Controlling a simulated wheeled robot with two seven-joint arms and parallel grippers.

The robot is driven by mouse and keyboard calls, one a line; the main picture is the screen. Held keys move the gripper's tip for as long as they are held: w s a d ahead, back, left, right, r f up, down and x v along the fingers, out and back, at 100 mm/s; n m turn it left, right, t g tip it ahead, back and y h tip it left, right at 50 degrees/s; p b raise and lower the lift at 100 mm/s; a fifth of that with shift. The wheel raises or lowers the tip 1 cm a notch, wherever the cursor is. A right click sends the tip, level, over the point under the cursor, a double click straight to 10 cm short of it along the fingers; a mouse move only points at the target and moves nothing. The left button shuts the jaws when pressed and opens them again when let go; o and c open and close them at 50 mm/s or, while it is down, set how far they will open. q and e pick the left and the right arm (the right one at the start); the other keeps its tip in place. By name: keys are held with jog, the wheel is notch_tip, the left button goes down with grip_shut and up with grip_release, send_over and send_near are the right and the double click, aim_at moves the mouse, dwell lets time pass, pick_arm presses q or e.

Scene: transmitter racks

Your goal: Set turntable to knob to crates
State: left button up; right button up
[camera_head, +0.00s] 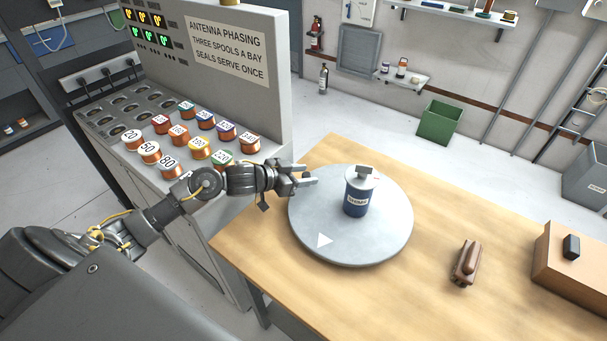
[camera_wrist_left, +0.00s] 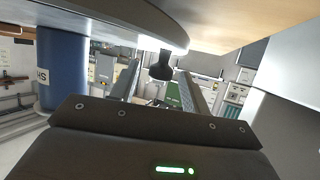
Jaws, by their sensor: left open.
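My left gripper (camera_head: 310,176) is open at the disc's left rim. In the left wrist view, a black knob (camera_wrist_left: 161,68) at the turntable's rim (camera_wrist_left: 110,32) lies between the open fingers, with no clear contact. The head view hides this knob. My right gripper is out of view.
A brown object (camera_head: 466,263) and a brown box (camera_head: 570,270) bearing a small black item lie right of the turntable. The spool console (camera_head: 235,90) rises at left. A green crate (camera_head: 438,123) and a grey crate (camera_head: 588,178) stand beyond the table.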

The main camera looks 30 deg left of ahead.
pick_arm(q)
grip_shut()
dwell(0.3)
jog(key=shift+s, duration=0.1)
